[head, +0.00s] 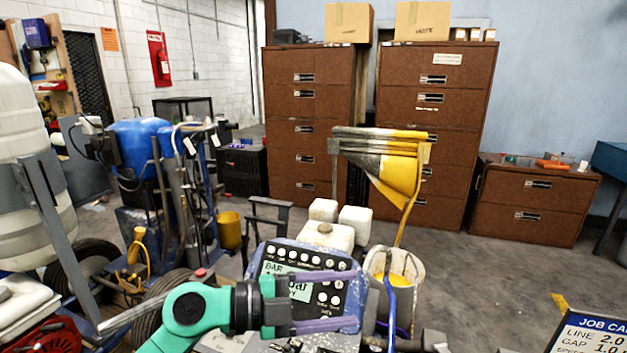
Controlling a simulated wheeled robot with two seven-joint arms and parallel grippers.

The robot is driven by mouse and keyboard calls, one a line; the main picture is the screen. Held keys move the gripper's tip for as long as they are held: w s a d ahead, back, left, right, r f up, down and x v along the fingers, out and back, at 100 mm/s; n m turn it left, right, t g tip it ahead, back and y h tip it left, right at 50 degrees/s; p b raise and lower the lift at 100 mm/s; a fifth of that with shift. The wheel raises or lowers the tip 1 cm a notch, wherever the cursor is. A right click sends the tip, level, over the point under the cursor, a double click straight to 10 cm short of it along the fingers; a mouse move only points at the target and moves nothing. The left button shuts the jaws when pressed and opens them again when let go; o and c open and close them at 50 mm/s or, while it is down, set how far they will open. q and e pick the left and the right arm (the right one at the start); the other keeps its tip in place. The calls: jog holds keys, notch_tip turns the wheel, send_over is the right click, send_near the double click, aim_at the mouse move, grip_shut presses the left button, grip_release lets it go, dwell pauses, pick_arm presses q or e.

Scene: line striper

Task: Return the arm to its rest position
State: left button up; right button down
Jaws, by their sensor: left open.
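My left arm, green and black, comes in at the lower left of the head view. My left gripper (354,300) points right, with its two purple fingers spread apart and nothing seen between them. It is in front of the control panel (283,253), which has rows of white buttons and a lit green display, partly hidden by the gripper. I cannot tell whether the fingers touch the panel. My right gripper is not in view.
A white bucket (408,268) with yellow inside stands just right of the panel. White jugs (355,222) are behind it. A job card (595,335) is at the lower right. A blue tank (140,145) stands left. Brown cabinets (432,95) line the back; grey floor (500,275) is clear at right.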

pick_arm(q)
jog(key=w+a+r+n+t, duration=0.5)
jog(key=a+r+n+t, duration=0.25)
jog(key=n+t, duration=0.35)
jog(key=w+a+f+n+t+y, duration=0.2)
jog(key=w+a+f+n+y, duration=0.1)
jog(key=a+f+n+y, duration=1.2)
jog(key=s+a+f+g+y, duration=0.1)
jog(key=s+a+f+g, duration=0.15)
jog(key=f, duration=0.25)
jog(key=s+a+f+g+y, duration=0.1)
jog(key=s+a+f+g, duration=0.1)
jog(key=s+f+g, duration=0.3)
jog(key=s+f+g+h, duration=0.1)
jog(key=s+f+g, duration=0.5)
jog(key=s+f, duration=0.75)
jog(key=s+f+m+g, duration=0.1)
jog(key=s+f, duration=0.2)
jog(key=f, duration=1.9)
jog(key=s+a+f+g, duration=0.1)
jog(key=s+a+f, duration=0.1)
jog(key=s+f, duration=1.2)
jog(key=s, duration=0.2)
jog(key=shift+s+a, duration=0.3)
jog(key=shift+a, duration=0.1)
